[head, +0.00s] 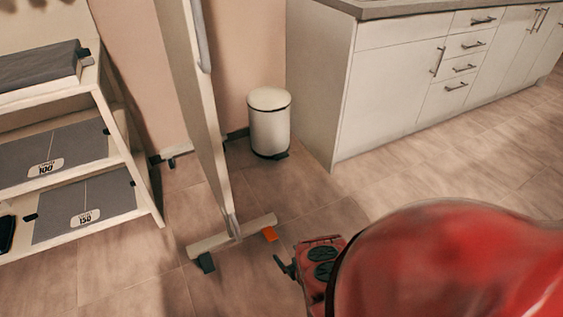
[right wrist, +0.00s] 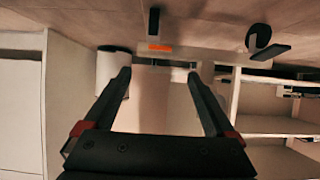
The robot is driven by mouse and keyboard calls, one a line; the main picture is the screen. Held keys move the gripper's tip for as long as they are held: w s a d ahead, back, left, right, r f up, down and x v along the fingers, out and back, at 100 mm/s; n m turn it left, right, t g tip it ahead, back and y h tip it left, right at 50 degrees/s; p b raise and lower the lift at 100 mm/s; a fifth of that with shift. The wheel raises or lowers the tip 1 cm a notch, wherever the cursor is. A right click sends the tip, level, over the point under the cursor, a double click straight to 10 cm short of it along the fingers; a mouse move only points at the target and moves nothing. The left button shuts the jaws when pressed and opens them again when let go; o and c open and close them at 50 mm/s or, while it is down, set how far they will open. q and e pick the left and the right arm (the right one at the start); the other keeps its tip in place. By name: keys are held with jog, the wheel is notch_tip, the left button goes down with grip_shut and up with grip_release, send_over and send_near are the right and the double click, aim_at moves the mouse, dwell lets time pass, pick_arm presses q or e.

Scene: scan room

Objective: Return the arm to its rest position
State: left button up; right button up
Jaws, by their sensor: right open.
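My right arm's red, rounded link fills the lower right of the head view. My right gripper (head: 286,267) shows only as a small dark part at its left, above the floor. In the right wrist view my right gripper (right wrist: 159,75) is open, its two dark fingers apart with nothing between them. That view is upside down, with the floor at the top. My left gripper is not in view.
A standing panel (head: 207,110) on a foot (head: 232,237) is just beyond the right gripper. A white bin (head: 269,125) stands behind it, left of white cabinets (head: 390,75). A shelf unit (head: 125,150) with grey pads is at left. Floor before the cabinets is clear.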

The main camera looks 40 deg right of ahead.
jog(key=shift+p+v, duration=0.4)
jog(key=shift+v, duration=0.6)
